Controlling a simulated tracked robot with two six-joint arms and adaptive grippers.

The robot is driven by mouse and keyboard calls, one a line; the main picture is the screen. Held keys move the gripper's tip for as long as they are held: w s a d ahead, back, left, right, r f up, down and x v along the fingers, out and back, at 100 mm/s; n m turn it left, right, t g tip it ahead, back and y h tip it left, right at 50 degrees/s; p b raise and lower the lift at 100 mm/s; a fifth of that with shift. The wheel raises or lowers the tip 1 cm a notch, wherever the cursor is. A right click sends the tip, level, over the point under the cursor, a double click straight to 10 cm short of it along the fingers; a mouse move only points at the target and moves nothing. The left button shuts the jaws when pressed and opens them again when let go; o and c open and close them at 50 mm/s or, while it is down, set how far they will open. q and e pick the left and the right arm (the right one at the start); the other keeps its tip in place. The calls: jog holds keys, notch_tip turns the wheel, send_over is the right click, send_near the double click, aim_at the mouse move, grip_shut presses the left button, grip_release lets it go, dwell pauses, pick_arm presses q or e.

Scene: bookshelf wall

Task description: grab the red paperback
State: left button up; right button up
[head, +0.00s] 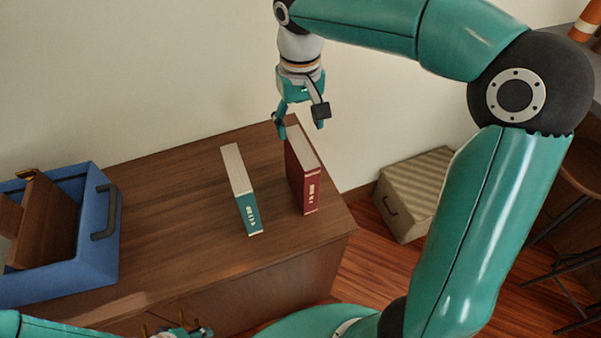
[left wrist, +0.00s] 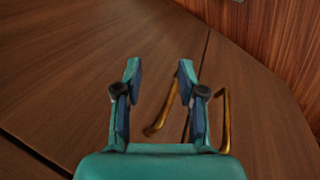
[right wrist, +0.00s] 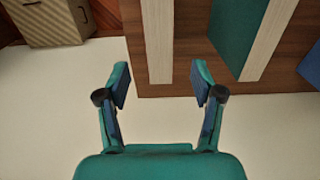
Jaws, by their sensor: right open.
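The red paperback (head: 302,172) stands upright near the right end of the brown cabinet top, spine facing me. In the right wrist view its pale page edge (right wrist: 157,45) shows beyond the fingertips. My right gripper (head: 300,118) is open and empty, just above and behind the far end of the red book. In the right wrist view the jaws (right wrist: 162,78) are apart, with the book's page edge lying between them in the picture. My left gripper (left wrist: 160,68) is open and empty, low at the cabinet front; only a bit of it shows at the bottom of the head view.
A teal book (head: 242,190) stands left of the red one with a gap between. A blue crate (head: 92,235) holding brown items sits at the left. Brass handles (left wrist: 226,122) are close to my left gripper. A striped box (head: 412,190) is on the floor right.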

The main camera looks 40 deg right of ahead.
aim_at(300, 144)
notch_tip(300, 144, down, 5)
jog(key=shift+w+f, duration=0.1)
jog(key=f, duration=0.6)
jog(key=shift+s+f+p, duration=0.15)
jog(key=shift+s+p, duration=0.15)
jog(key=shift+p, duration=0.05)
jog(key=shift+c, duration=0.4)
grip_shut()
